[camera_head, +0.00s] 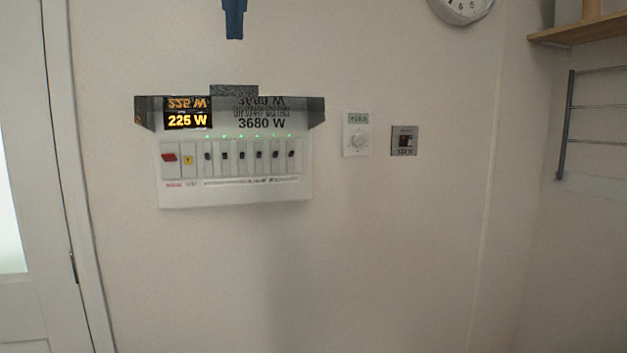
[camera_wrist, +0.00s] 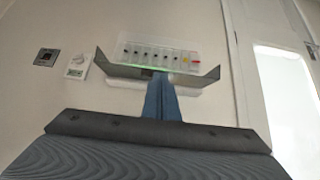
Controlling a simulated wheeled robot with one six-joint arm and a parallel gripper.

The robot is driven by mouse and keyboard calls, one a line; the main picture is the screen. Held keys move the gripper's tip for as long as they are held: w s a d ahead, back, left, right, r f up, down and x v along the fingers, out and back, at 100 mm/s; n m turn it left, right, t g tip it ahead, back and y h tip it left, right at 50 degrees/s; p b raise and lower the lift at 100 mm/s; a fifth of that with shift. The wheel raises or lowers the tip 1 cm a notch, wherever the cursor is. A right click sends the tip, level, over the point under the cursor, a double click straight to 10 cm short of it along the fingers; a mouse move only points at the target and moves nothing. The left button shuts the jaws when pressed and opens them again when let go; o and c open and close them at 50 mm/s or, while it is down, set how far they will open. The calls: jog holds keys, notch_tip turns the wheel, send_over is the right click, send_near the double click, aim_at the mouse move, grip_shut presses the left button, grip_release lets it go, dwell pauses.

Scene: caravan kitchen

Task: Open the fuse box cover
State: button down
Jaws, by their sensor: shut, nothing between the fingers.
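The white fuse box (camera_head: 235,193) is on the wall, left of centre in the head view. Its dark see-through cover (camera_head: 316,110) is swung up and stands out from the top of the box, mirroring the displays. The red switch, yellow button and row of breakers are exposed. In the wrist view the box (camera_wrist: 126,51) and cover (camera_wrist: 205,78) appear upside down. My blue gripper (camera_head: 234,36) is shut and empty, above the cover with a visible gap in the head view. In the wrist view its fingertips (camera_wrist: 162,78) overlap the cover; contact cannot be told there.
A thermostat (camera_head: 356,134) and a small square panel (camera_head: 404,140) are on the wall right of the box. A clock (camera_head: 462,8) and wooden shelf (camera_head: 580,30) are upper right. A white door (camera_head: 30,310) is at left. The wall below the box is clear.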

jog(key=w+d+f+g+h, duration=0.15)
jog(key=w+f, duration=0.25)
jog(key=f, duration=0.4)
jog(key=w+d+f, duration=0.3)
jog(key=w+f, duration=0.1)
jog(key=f, duration=0.4)
jog(key=s+d+f+g, duration=0.1)
jog(key=d+f, duration=0.6)
jog(key=f, duration=0.4)
jog(key=s+d+f+m+g+h, duration=0.1)
jog(key=d+f, duration=0.6)
jog(key=f, duration=0.4)
jog(key=s+d+f+m+g, duration=0.1)
jog(key=d+f+g, duration=0.1)
jog(key=d+f, duration=0.5)
notch_tip(320, 180, down, 5)
jog(key=shift+s+r, duration=0.2)
jog(key=c, duration=2.3)
grip_release()
jog(key=s+d+f+m+g, duration=0.1)
jog(key=s+d+f+g, duration=0.1)
jog(key=s+d+f, duration=0.5)
jog(key=s+f, duration=0.4)
jog(key=shift+d+f+m, duration=0.15)
jog(key=shift+d+m, duration=0.2)
jog(key=shift+m, duration=0.05)
jog(key=o, duration=0.5)
jog(key=shift+s+f, duration=0.1)
jog(key=shift+s, duration=0.2)
jog(key=shift+o, duration=0.2)
